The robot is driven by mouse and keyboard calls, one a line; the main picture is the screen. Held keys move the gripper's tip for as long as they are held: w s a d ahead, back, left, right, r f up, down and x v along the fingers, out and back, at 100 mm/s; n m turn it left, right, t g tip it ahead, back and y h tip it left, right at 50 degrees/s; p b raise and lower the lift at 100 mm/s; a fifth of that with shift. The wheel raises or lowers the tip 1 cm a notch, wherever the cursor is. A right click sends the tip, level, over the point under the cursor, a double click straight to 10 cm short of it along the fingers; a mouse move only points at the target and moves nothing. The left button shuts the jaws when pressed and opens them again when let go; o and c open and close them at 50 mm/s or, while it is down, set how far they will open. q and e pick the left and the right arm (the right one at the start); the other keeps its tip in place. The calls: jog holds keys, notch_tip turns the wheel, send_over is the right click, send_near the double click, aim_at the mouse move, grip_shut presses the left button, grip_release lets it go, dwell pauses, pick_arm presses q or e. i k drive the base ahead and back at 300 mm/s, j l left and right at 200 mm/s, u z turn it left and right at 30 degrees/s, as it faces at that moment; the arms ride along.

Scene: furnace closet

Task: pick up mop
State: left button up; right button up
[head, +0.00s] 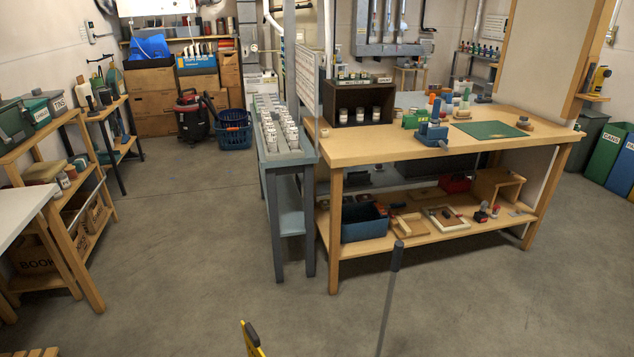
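A thin grey pole with a dark grip (390,300), which looks like the mop's handle, stands nearly upright in front of the wooden workbench. It leans slightly, with its top to the right. Its lower end is cut off by the bottom edge of the head view, so no mop head shows. Neither of my grippers can be made out in this view. Nothing is seen holding the pole.
A yellow and black object (252,340), cut off at the bottom edge, is left of the pole. The workbench (440,150) and a narrow grey table (285,158) stand behind. Wooden shelves (70,225) line the left. Open concrete floor (190,240) lies between them.

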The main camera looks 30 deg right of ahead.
aim_at(396, 256)
jog(key=z, duration=1.4)
